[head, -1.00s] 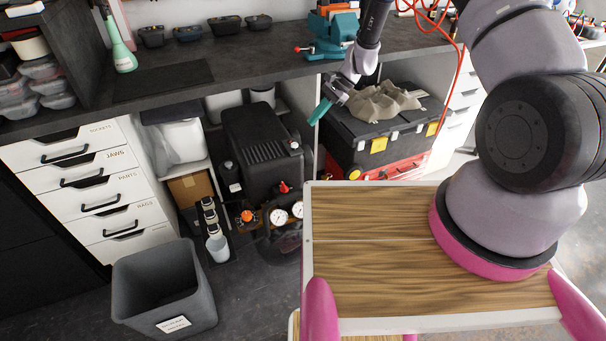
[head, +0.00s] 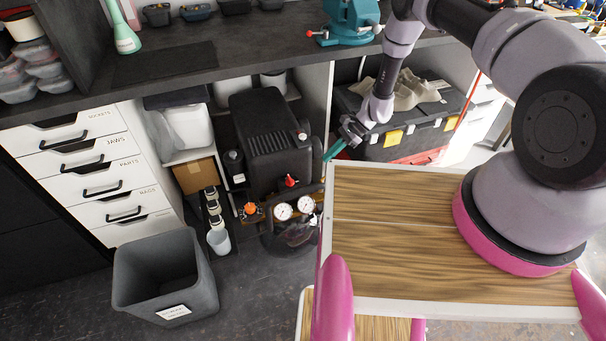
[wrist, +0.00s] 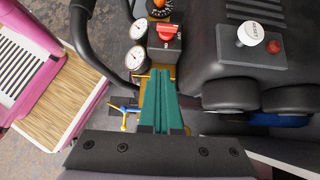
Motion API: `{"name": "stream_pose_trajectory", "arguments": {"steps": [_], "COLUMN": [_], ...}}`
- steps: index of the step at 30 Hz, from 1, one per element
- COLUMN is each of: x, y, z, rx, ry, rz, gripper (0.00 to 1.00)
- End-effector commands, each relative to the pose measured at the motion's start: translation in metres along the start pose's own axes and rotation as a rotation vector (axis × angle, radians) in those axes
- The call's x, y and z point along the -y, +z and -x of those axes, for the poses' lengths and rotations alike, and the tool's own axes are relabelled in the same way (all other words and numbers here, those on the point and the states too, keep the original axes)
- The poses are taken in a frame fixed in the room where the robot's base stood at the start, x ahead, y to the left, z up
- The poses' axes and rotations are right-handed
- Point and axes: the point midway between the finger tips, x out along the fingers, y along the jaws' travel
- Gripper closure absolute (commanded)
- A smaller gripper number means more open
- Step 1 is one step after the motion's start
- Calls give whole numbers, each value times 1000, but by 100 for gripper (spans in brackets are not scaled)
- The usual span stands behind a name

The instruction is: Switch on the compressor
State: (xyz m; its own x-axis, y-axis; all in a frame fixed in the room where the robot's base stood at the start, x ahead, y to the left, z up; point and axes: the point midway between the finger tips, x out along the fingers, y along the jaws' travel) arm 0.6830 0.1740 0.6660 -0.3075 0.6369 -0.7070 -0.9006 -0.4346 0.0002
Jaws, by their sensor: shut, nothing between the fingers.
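The black compressor (head: 268,145) stands under the bench. In the wrist view its ribbed body (wrist: 215,45) is at the right, with a white reset button (wrist: 250,33) and a red button (wrist: 274,46) on its end. A red switch (head: 291,181) sits by two white gauges. It also shows in the wrist view (wrist: 167,28) on a grey box beyond my fingertips. My gripper (head: 328,157) is shut and empty, its green fingers (wrist: 160,80) pointing toward that switch from a short distance. I see no contact. I cannot read the switch's position.
An orange knob (head: 250,208) is left of the gauges (head: 283,211). My gripper is between the compressor and a black toolbox (head: 400,125). The wooden cart top (head: 390,230) is close in front. A grey bin (head: 165,275) and drawers (head: 90,165) are at the left.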

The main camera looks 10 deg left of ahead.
Motion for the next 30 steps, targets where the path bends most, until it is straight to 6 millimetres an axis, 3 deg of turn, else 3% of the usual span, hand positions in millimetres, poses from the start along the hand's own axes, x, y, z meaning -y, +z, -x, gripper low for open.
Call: {"name": "stream_pose_trajectory", "arguments": {"steps": [7, 18, 24, 30], "x": [-1, -1, 0, 0], "y": [0, 0, 22, 29], "z": [-27, -104, -121, -128], "rx": [1, 0, 0, 0], "ry": [3, 2, 1, 0], "rz": [1, 1, 2, 1], "gripper": [100, 100, 100, 100]}}
